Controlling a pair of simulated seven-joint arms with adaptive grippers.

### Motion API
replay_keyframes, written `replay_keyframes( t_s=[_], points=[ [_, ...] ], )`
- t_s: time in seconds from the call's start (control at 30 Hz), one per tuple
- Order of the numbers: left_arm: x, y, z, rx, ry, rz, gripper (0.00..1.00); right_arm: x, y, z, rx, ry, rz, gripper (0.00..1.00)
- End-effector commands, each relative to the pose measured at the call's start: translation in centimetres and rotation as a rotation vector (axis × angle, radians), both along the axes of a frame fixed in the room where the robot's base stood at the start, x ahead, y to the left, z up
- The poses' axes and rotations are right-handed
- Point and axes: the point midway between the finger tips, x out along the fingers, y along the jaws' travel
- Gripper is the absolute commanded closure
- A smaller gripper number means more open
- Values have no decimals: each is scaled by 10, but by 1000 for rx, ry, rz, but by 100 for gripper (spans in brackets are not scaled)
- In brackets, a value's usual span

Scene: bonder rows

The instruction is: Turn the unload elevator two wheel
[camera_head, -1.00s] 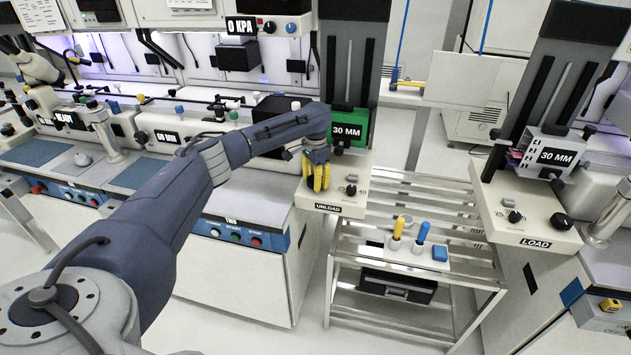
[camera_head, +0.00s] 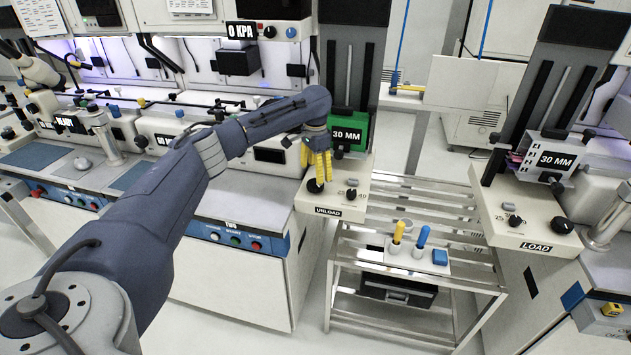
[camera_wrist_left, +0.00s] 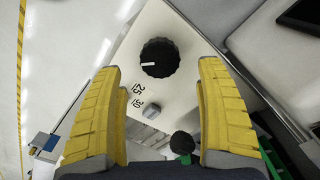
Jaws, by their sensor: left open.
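The unload elevator two wheel appears to be the large black knob (camera_head: 315,186) with a white mark, on the cream panel labelled UNLOAD (camera_head: 328,211). In the left wrist view the knob (camera_wrist_left: 160,57) sits beyond and between the finger ends, with a clear gap on both sides. My left gripper (camera_head: 319,172) has yellow fingers that point down just above the knob in the head view. It is open and empty and does not appear to touch the knob. My right gripper is not in view.
A smaller black knob (camera_head: 351,191) and the green 30 MM carrier (camera_head: 345,134) are close to the right of my gripper. A metal rack (camera_head: 450,270) holds yellow-handled and blue-handled tools. The LOAD panel (camera_head: 535,246) is further right.

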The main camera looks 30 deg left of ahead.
Motion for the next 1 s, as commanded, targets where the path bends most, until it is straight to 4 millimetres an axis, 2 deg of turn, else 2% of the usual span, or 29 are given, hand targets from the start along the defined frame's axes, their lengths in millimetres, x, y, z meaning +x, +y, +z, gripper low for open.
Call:
replay_keyframes(
  t_s=[0.2, 0.4, 0.6, 1.0],
  points=[
    [0, 1, 36, 0, -2, 0, 27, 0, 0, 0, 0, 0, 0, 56],
    [0, 0, 55, 0, -1, 1, 27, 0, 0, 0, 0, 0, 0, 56],
    [0, 0, 62, 0, 0, 0, 27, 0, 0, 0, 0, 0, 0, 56],
    [0, 0, 62, 0, 0, 1, 27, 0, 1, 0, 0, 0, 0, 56]
  ],
)
